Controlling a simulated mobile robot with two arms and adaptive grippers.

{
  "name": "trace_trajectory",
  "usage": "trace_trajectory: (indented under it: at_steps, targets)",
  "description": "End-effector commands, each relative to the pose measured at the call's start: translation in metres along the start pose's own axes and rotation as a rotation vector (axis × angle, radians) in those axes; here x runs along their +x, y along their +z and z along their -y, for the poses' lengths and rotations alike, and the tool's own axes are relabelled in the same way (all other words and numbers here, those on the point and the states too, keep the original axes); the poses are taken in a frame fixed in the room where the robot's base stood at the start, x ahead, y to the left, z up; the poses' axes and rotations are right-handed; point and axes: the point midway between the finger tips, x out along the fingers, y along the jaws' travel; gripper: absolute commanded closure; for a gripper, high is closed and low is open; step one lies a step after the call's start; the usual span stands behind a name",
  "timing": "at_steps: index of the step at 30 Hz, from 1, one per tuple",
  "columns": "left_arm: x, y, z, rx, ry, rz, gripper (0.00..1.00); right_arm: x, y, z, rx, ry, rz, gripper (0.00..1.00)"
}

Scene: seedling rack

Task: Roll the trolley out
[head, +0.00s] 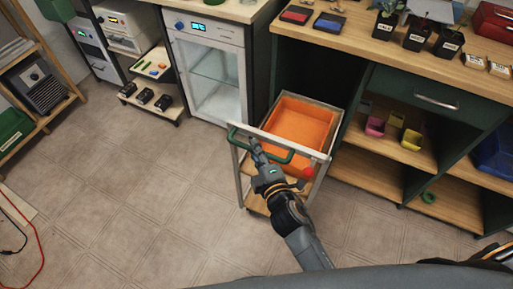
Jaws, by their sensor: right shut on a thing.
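The trolley (312,153) has a pale frame, an orange bin (298,122) on top and a wooden lower shelf. It stands partly in the open bay under the workbench, with its front end out over the floor. A green handle (278,153) runs across its front, and a red knob (308,172) sits at its right front corner. My right gripper (256,148) comes up from below and is shut on the green handle, hiding part of it. My left gripper is not in view.
A glass-door cabinet (212,75) stands left of the bay. A wooden shelf unit (385,170) with small pots is close on the right. A low cart (150,98) stands further left. The tiled floor (150,190) in front is clear. A red cable (35,235) lies at the far left.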

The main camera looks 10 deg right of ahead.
Motion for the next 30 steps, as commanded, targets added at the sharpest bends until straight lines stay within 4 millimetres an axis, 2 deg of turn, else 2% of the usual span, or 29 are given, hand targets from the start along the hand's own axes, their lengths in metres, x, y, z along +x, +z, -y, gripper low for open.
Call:
trace_trajectory:
  at_steps: [2,3,6,17,20,30]
  targets:
    - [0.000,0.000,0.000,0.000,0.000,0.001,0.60,0.000,0.000,0.002,0.000,-0.004,0.001,1.00]
    - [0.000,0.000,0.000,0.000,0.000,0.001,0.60,0.000,0.000,0.002,0.000,-0.004,0.001,0.78]
    - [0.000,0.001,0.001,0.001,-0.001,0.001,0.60,0.000,0.000,0.002,0.000,-0.003,0.001,0.63]
    - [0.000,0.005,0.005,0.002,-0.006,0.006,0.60,-0.005,0.000,0.001,0.000,-0.002,0.000,0.63]
    - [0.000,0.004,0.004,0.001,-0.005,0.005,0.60,-0.018,0.000,0.002,0.000,-0.003,0.000,0.63]
    - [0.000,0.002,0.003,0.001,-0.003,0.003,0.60,-0.087,0.000,0.002,0.002,-0.005,0.002,0.63]
